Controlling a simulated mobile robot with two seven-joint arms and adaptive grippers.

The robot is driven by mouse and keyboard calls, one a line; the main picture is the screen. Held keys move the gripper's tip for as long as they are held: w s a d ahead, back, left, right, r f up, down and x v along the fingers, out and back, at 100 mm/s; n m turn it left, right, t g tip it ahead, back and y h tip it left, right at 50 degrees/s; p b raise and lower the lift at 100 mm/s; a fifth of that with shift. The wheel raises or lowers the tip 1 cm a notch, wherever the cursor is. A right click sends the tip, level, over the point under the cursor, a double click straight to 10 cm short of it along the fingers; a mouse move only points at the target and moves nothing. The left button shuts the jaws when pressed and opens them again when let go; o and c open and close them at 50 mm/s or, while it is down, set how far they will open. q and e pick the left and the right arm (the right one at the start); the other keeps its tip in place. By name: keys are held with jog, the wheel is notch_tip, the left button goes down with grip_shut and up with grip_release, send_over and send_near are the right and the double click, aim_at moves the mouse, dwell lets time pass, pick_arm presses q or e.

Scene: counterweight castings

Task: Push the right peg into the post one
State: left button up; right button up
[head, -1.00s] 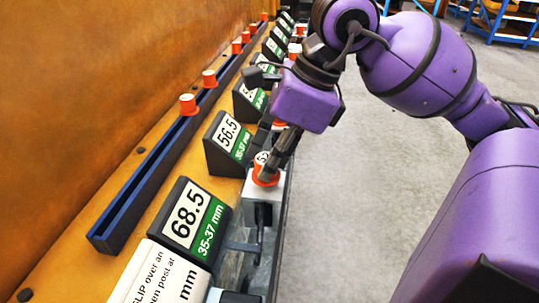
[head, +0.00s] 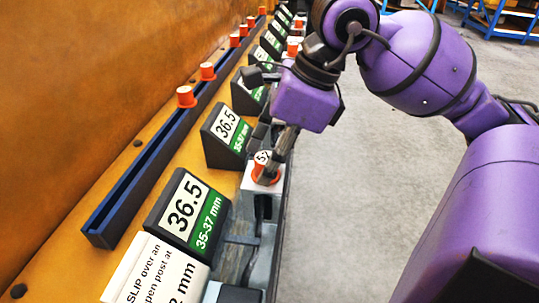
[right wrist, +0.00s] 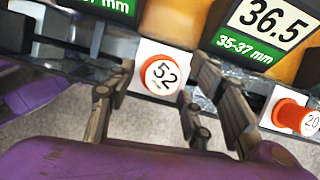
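An orange peg with a white top marked 52 (right wrist: 162,75) is on a white block (right wrist: 150,50) in the right wrist view. The same peg (head: 262,158) shows in the head view on the white block (head: 250,183) in front of a display. My right gripper (right wrist: 151,78) is open, with one finger left and one finger right of the peg and gaps visible. In the head view my right gripper (head: 272,170) hides part of the peg; contact is unclear. The two nearest displays (head: 185,207) (head: 226,124) read 36.5 over 35-37 mm. My left gripper is not in view.
A dark blue slotted rail (head: 130,205) runs beside the displays, with several orange pegs (head: 186,97) along it. A printed sign (head: 160,270) stands in front. Another peg marked 20 (right wrist: 300,116) is at right in the wrist view. Grey floor to the right is clear.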

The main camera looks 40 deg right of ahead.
jog(key=shift+r, duration=0.1)
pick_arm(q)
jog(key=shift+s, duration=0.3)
pick_arm(e)
jog(key=v, duration=1.2)
